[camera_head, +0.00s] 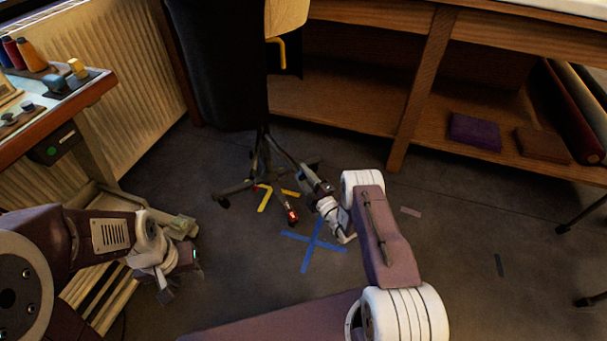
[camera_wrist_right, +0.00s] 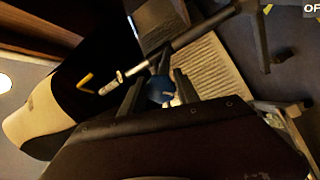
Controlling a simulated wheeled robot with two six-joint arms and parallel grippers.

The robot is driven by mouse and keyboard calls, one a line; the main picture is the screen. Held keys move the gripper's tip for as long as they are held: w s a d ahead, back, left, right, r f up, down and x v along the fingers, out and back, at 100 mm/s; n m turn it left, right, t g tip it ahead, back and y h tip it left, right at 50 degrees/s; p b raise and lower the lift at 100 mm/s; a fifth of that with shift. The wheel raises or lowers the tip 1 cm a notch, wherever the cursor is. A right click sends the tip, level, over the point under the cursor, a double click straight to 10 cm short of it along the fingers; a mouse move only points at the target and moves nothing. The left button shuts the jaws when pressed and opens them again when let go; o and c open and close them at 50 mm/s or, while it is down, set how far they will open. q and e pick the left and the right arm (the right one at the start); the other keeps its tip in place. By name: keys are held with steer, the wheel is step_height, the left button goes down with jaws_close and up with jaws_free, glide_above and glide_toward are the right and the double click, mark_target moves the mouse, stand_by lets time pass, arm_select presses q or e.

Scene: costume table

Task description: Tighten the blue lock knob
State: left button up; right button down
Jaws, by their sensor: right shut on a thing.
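The blue lock knob (camera_wrist_right: 160,89) shows in the right wrist view, beside the metal pole (camera_wrist_right: 200,33) of a stand. My right gripper (camera_wrist_right: 158,97) is shut on the knob, with one finger on each side of it. In the head view my right gripper (camera_head: 308,178) reaches to the stand's lower part, below the black dress form (camera_head: 215,65). The knob cannot be made out there. My left gripper (camera_head: 178,283) hangs low at the left, apart from the stand; its jaw opening is unclear.
The stand's legs (camera_head: 237,188) spread on the floor near yellow tape and a blue tape cross (camera_head: 314,246). A table (camera_head: 100,88) with thread spools is at the left. A wooden shelf (camera_head: 350,110) stands behind. Floor at the right is mostly clear.

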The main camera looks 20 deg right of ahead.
steer(key=m, duration=0.3)
steer(key=m+p, duration=0.1)
steer(key=m, duration=0.2)
steer(key=shift+s+a+f+m+h, duration=0.1)
steer(key=shift+f+m+h, duration=0.05)
steer(key=shift+m+h, duration=0.25)
stand_by(0.4)
steer(key=c, duration=0.9)
jaws_free()
steer(key=shift+c, duration=0.2)
steer(key=p+v, duration=0.4)
steer(key=v, duration=0.5)
steer(key=shift+p, duration=0.3)
